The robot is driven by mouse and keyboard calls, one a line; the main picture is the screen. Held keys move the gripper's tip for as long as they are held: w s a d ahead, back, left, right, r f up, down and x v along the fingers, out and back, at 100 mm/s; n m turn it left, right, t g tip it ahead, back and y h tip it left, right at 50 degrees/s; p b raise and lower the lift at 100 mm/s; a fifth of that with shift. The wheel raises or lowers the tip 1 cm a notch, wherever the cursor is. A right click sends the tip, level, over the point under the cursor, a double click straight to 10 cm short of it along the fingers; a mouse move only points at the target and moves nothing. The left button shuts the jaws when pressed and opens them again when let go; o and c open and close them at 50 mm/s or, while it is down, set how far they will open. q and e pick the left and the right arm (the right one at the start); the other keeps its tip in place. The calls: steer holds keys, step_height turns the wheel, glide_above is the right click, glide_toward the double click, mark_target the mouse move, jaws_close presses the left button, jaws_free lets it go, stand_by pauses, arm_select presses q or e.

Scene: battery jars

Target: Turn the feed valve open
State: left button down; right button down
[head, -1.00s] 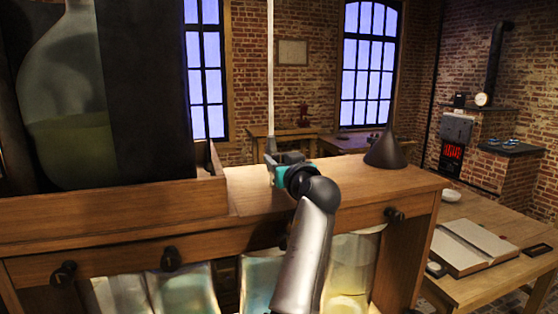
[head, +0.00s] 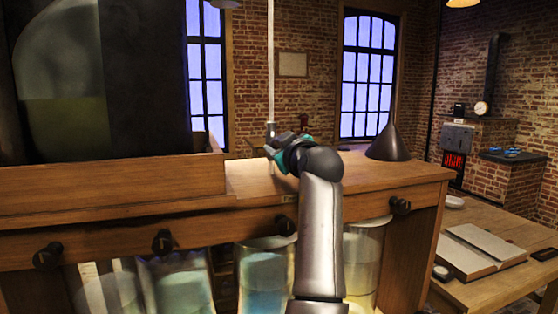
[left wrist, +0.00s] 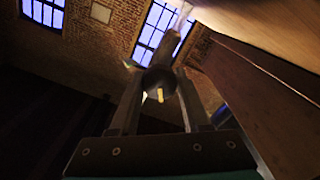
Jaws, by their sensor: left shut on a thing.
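My left gripper (head: 278,152) is above the top of the wooden stand (head: 360,180). It is shut on a dark cylindrical piece with a small yellow tip, seen between the fingers in the left wrist view (left wrist: 160,78). A pale upright rod or tube (head: 270,70) rises at the gripper. I cannot tell whether this piece is the feed valve. Black knobs sit along the stand's front rail: one at far left (head: 47,256), one right of it (head: 163,242), one beside my left arm (head: 286,225) and one at right (head: 400,205). My right gripper is out of view.
Several glass jars, one with blue liquid (head: 263,280), stand below the rail. A dark funnel (head: 388,144) stands upside down on the stand. A large glass vessel (head: 60,75) is at left behind a wooden ledge (head: 110,185). A table with a book (head: 480,250) is at right.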

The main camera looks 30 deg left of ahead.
arm_select(q)
steer(key=n+b, duration=0.2)
steer(key=n, duration=0.1)
steer(key=n+b, duration=0.1)
steer(key=n, duration=0.1)
steer(key=shift+n, duration=0.4)
steer(key=n+b, duration=0.1)
steer(key=n, duration=0.2)
steer(key=shift+s, duration=0.1)
steer(key=shift+n+b, duration=0.4)
steer(key=shift+n, duration=1)
steer(key=shift+a+n, duration=0.1)
steer(key=shift+n, duration=0.2)
steer(key=shift+c, duration=2)
jaws_free()
steer(key=shift+f, duration=0.1)
